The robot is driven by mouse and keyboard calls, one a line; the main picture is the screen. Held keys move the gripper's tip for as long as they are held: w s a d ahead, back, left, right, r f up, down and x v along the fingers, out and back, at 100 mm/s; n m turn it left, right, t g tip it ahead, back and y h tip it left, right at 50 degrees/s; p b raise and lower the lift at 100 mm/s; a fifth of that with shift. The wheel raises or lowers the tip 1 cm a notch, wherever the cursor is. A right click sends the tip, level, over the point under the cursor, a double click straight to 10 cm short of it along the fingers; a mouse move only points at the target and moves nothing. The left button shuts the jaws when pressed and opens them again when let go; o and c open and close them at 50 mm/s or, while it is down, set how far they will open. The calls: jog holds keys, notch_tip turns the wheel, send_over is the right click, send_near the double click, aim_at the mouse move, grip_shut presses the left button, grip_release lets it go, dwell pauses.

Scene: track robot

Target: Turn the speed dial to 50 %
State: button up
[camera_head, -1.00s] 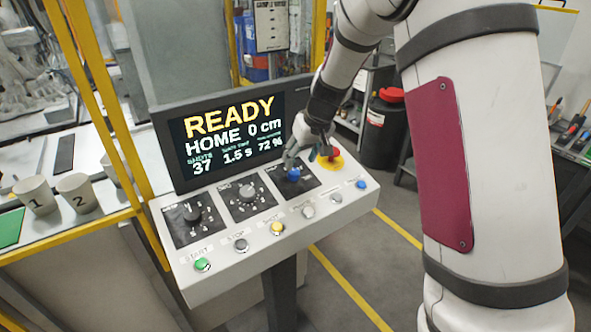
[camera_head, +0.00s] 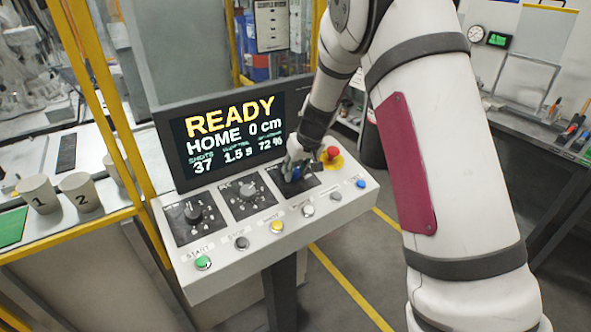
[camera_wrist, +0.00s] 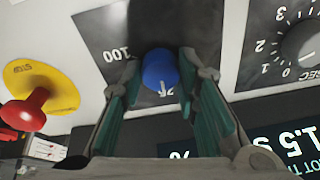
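The blue speed dial (camera_wrist: 160,72) sits on a dark square plate with a "100" mark, at the right end of the dial row on the console. In the head view the blue dial (camera_head: 297,175) is mostly hidden by my gripper (camera_head: 292,168). The screen (camera_head: 235,133) reads READY, HOME 0 cm, 37, 1.5 s and 72 %.
A red emergency button on a yellow base (camera_head: 332,155) stands close to the right of my gripper. A row of coloured push buttons (camera_head: 277,227) runs along the front edge. The screen rises behind the dials.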

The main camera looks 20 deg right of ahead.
jog(key=shift+m, duration=0.4)
jog(key=m, duration=0.4)
jog(key=shift+a+m+h, duration=0.1)
jog(key=shift+m+h, duration=0.2)
jog(key=m+h, duration=0.1)
jog(key=m, duration=0.5)
jog(key=shift+m, duration=0.3)
jog(key=o, duration=1.2)
jog(key=shift+c, duration=0.2)
